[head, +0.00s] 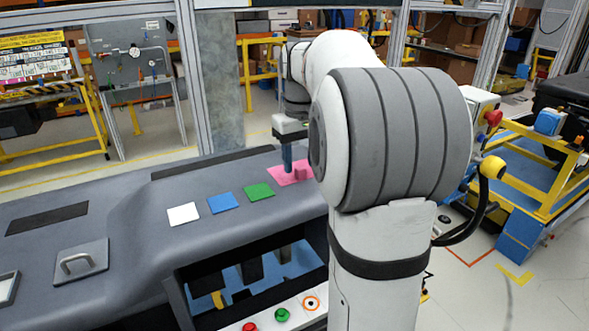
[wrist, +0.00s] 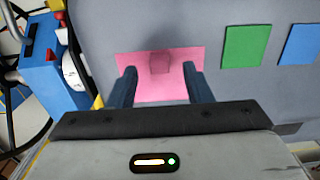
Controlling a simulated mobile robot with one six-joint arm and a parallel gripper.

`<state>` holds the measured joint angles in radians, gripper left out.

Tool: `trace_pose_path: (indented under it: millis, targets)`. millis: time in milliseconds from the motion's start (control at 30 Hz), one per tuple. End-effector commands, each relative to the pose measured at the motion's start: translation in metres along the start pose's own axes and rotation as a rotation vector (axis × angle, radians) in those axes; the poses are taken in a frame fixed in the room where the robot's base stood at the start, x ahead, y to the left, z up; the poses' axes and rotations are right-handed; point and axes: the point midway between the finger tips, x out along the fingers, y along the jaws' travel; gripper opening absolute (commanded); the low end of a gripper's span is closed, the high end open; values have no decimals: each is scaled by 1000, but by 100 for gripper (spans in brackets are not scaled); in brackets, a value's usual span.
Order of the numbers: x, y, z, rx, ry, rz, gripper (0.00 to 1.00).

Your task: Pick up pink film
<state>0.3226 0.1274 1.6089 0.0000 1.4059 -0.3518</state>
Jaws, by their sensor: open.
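The pink film (head: 284,178) is a flat pink sheet with a small raised pink tab, lying on the grey dashboard (head: 130,215) near its right end. It also shows in the wrist view (wrist: 160,92), where the tab stands between my two fingers. My gripper (head: 287,160) is above the film, pointing down. In the wrist view my gripper (wrist: 160,75) is open, with one dark blue finger on each side of the tab. I cannot tell whether the fingertips touch the film. My arm hides the film's right side in the head view.
Green (head: 258,190), blue (head: 223,202) and white (head: 184,214) squares lie in a row left of the film. A metal handle plate (head: 80,262) is at the left. Below is an open compartment (head: 250,280) with buttons under it. A yellow-framed cart (head: 540,190) stands at the right.

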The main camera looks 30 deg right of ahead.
Motion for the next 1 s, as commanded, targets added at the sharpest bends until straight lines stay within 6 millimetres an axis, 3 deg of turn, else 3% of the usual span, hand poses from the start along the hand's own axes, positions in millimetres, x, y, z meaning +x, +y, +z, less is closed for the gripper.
trace_pose_path:
  millis: [133, 367, 933, 1000]
  targets:
    - [14, 0, 0, 0, -1, 0, 45]
    - [17, 0, 0, -1, 1, 0, 45]
    - [16, -1, 0, -2, 1, 1, 0]
    - [16, -1, 0, -2, 1, 1, 0]
